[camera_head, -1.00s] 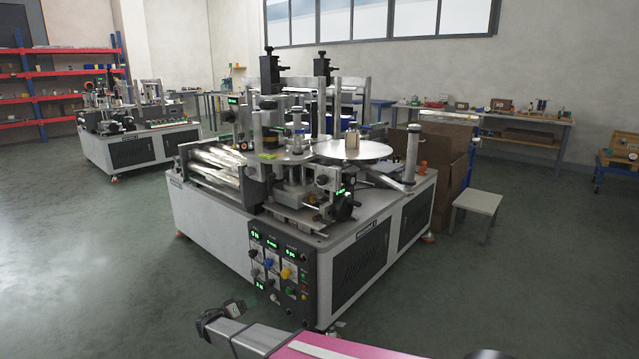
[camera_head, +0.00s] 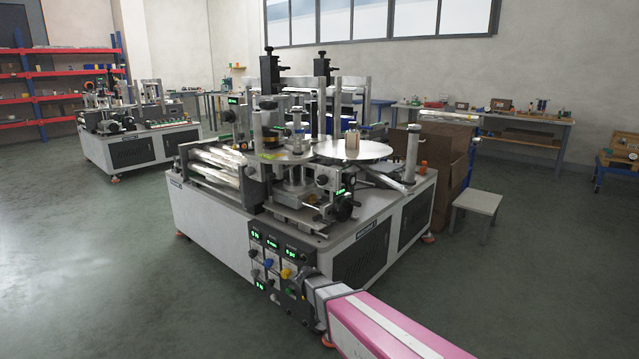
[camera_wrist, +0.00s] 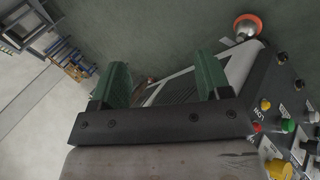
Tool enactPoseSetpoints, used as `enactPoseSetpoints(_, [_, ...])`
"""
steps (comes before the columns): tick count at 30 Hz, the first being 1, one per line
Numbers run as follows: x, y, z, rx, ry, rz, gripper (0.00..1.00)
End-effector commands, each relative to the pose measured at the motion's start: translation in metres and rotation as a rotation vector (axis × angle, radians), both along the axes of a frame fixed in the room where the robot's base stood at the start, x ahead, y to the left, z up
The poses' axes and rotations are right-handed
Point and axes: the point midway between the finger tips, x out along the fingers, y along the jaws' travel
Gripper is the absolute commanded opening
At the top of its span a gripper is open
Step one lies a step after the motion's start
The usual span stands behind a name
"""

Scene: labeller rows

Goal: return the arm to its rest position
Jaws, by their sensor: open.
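My gripper shows in the wrist view (camera_wrist: 164,78) with its two green fingers wide apart and nothing between them. In the head view, my pink and grey arm reaches in from the lower right. Its dark end overlaps the lower right of the control panel (camera_head: 266,257), so the fingers are hard to make out there. The panel also shows at the right of the wrist view (camera_wrist: 291,100), beside the gripper. I cannot tell the exact gap between them.
The labelling machine (camera_head: 210,220) with its round plate (camera_head: 375,151) stands just beyond my arm. A stool (camera_head: 478,202) is to its right. An orange machine foot (camera_wrist: 247,24) shows in the wrist view. Floor is open at left and right.

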Motion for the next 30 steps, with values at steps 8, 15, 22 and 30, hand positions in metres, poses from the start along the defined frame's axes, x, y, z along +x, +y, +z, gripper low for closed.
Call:
enactPoseSetpoints(8, [-0.063, -0.079, 0.033, 0.308, 0.12, -0.035, 0.71])
enactPoseSetpoints(15, [-0.104, -0.116, 0.061, 0.553, 0.127, -0.022, 0.71])
enactPoseSetpoints(22, [-0.118, -0.128, 0.074, 0.661, 0.106, -0.005, 0.71])
enactPoseSetpoints(30, [-0.118, -0.129, 0.075, 0.67, 0.104, -0.002, 0.61])
